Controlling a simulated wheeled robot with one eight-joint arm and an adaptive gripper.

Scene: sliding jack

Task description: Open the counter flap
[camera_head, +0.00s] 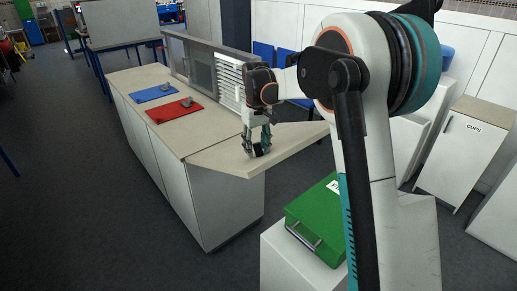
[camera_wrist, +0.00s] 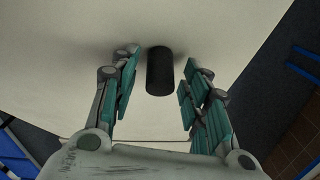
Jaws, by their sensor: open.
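The counter flap (camera_head: 300,138) is a pale beige board at the near end of the counter (camera_head: 137,85). It lies roughly level with the counter top and juts out to the right. A short black cylindrical knob (camera_wrist: 160,72) stands on the flap's pale face (camera_wrist: 220,35) in the wrist view. My gripper (camera_head: 257,150) is over the flap near its front edge. In the wrist view my gripper (camera_wrist: 158,75) is open, with one finger on each side of the knob. Gaps show between the fingers and the knob.
A blue mat (camera_head: 154,92) and a red mat (camera_head: 174,110) with small dark items lie on the counter. A green case (camera_head: 318,215) rests on a white block (camera_head: 285,262) below the flap. A white cabinet marked CUPS (camera_head: 463,155) stands at right. Floor left of the counter is clear.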

